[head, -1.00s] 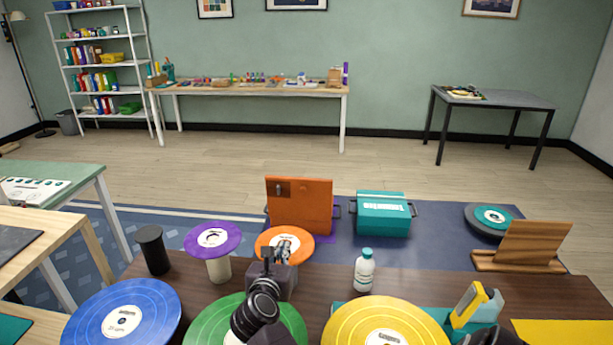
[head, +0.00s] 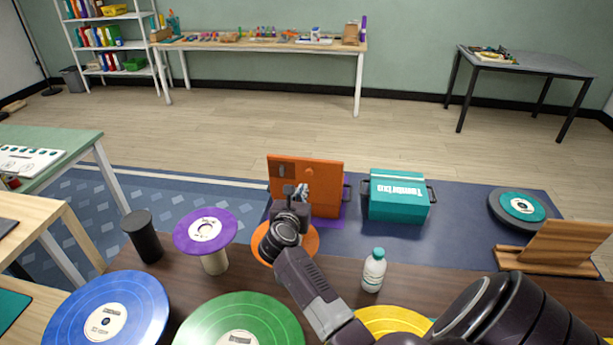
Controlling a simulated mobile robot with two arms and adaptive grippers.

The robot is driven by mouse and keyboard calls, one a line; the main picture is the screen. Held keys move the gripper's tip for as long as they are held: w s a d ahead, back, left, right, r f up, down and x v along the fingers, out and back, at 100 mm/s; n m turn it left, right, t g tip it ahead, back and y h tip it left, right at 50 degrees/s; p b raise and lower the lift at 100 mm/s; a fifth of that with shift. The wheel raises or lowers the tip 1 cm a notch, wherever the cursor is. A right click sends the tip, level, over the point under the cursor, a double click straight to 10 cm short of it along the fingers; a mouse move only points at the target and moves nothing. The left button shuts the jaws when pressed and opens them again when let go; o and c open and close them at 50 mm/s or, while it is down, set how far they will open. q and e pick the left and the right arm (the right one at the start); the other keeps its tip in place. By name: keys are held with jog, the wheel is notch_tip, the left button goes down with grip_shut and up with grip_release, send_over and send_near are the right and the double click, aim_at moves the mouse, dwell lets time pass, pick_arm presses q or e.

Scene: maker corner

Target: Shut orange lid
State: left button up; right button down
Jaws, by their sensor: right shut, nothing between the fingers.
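The orange lid (head: 327,172) stands upright as a flat panel beyond the far edge of the dark table, on the blue mat. Dark handles show at its sides, and a purple patch shows low at its right. The inside of its box is hidden from here. My right gripper (head: 301,192) is shut and empty, in front of the lower part of the orange panel in the picture. I cannot tell whether it touches the panel. My left gripper is out of view.
A teal box (head: 399,203), closed, stands right of the orange lid. On the dark table (head: 225,290) are a bottle (head: 373,272), a black cylinder (head: 143,238), and purple (head: 190,242), orange (head: 262,250), green (head: 240,310), blue (head: 120,300) and yellow (head: 390,322) discs.

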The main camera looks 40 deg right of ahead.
aim_at(308, 174)
jog(key=x, duration=0.4)
jog(key=r+p+x, duration=0.1)
jog(key=x, duration=0.2)
jog(key=shift+d, duration=0.1)
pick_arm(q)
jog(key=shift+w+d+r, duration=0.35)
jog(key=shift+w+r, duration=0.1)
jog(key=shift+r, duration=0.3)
pick_arm(e)
jog(key=shift+w, duration=0.1)
jog(key=shift+r, duration=0.1)
